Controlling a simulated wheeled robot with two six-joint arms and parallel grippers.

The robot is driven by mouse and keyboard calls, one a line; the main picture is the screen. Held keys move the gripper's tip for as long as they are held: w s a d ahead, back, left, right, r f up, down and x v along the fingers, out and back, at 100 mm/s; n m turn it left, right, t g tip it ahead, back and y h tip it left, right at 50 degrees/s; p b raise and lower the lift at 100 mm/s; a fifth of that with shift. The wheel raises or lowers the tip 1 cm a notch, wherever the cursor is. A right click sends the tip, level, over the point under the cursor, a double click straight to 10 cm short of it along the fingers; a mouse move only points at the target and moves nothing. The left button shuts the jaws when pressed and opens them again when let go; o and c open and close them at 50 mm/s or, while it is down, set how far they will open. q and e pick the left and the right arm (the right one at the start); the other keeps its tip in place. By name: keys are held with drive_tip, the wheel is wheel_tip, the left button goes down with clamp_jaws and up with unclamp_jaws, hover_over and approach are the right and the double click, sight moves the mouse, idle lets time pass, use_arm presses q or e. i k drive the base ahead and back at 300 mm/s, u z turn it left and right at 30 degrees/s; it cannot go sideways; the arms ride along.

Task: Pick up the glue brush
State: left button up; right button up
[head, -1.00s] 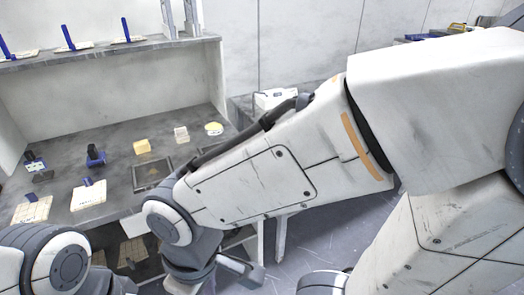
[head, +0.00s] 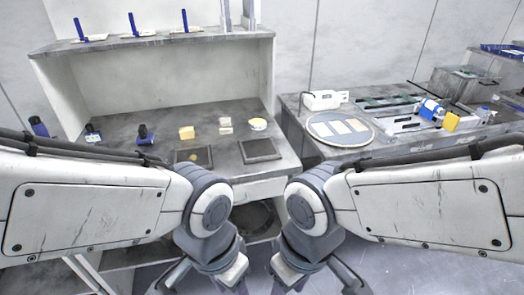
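No thing is clearly marked out as the glue brush. Three blue upright handles stand on pale flat pieces on the top shelf: a left handle (head: 78,28), a middle handle (head: 133,24) and a right handle (head: 184,20). A dark blue item with a black top (head: 144,134) stands on the bench below, with a similar dark item (head: 92,134) to its left. My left gripper (head: 205,279) and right gripper (head: 312,278) hang low in front of the bench, well apart from these things. Their tips are partly cut off by the bottom edge, so their opening is unclear.
The bench holds a yellow block (head: 187,132), pale blocks (head: 226,126), a round yellow-topped item (head: 257,124) and two dark square plates, one at the right (head: 261,149). A side table at the right carries a round disc (head: 318,130) with pale rectangles and a white device (head: 324,99).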

sight(225, 127)
drive_tip(key=u, duration=0.05)
drive_tip(key=i, duration=1.3)
drive_tip(key=z, duration=0.25)
